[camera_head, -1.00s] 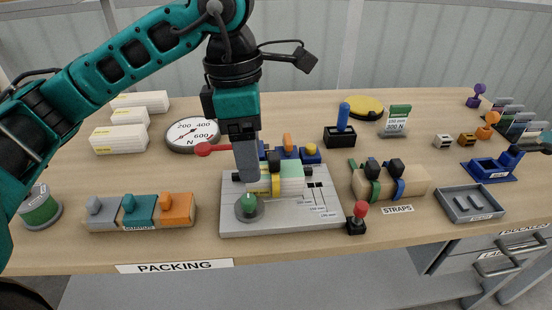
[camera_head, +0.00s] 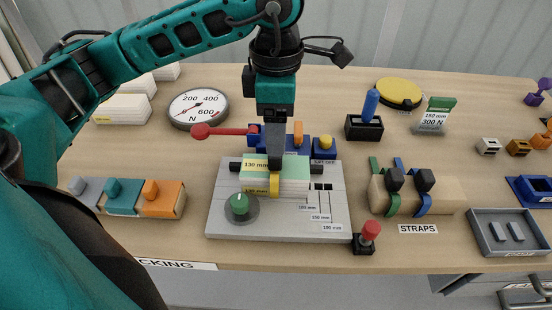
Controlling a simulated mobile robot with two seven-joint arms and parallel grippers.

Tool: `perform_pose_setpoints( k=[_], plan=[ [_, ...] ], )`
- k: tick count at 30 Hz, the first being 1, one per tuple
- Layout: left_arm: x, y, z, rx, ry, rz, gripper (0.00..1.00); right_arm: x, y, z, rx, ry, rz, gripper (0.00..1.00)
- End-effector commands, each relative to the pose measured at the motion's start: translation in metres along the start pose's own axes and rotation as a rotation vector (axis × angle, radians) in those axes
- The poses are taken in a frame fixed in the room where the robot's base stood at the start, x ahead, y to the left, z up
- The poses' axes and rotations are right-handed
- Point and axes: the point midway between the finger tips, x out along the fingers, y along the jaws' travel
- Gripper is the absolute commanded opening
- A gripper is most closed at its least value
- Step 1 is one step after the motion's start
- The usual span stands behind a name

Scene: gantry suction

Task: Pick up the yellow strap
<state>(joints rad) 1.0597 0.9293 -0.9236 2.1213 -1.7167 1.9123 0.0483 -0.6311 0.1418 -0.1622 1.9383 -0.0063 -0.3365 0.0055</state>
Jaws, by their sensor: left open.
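The yellow strap (camera_head: 274,187) shows as a short vertical band on the front of a pale green and white block (camera_head: 296,177). The block lies on the grey fixture plate (camera_head: 225,205). My left gripper (camera_head: 274,168) points straight down over the block, with its fingertips at the top of the yellow strap. It is open; I see its fingers edge-on, so the gap between them is hidden. They cover the strap's upper part, and I cannot tell whether they touch it. My right gripper is not in view.
A red pointer (camera_head: 228,131) and blue holder (camera_head: 296,147) lie behind. A strap rack (camera_head: 447,194) with green and blue straps stands right.

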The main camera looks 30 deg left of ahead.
Motion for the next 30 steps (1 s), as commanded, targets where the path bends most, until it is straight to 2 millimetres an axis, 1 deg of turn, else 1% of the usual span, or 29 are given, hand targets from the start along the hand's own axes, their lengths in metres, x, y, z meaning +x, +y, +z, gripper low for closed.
perform_pose_setpoints(
  k=[1, 5, 8, 12, 15, 18, 23, 25, 30],
  plan=[
    [0.005, 0.0, -0.001, 0.0, 0.002, 0.0, 0.66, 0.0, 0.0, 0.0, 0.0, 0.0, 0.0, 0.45],
    [0.012, 0.001, -0.001, -0.001, 0.001, -0.001, 0.66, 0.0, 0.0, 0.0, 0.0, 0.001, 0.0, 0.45],
    [0.025, 0.003, -0.003, -0.002, 0.004, -0.002, 0.66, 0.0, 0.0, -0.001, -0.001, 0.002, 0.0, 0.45],
    [0.046, 0.007, -0.004, 0.0, 0.003, -0.002, 0.66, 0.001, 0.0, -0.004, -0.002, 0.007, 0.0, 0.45],
    [0.057, 0.007, -0.003, 0.0, 0.001, -0.001, 0.66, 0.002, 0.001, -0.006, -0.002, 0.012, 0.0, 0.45],
    [0.061, 0.007, -0.003, 0.0, 0.001, 0.0, 0.66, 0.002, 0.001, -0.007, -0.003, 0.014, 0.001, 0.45],
    [0.061, 0.007, -0.003, 0.0, 0.0, 0.001, 0.66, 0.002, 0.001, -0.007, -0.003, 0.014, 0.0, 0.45],
    [0.06, 0.007, -0.003, 0.0, 0.0, 0.001, 0.62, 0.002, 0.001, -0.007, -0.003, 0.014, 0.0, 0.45],
    [0.06, 0.007, -0.003, 0.0, 0.0, 0.001, 0.46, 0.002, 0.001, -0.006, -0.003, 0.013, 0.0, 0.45]
  ],
)
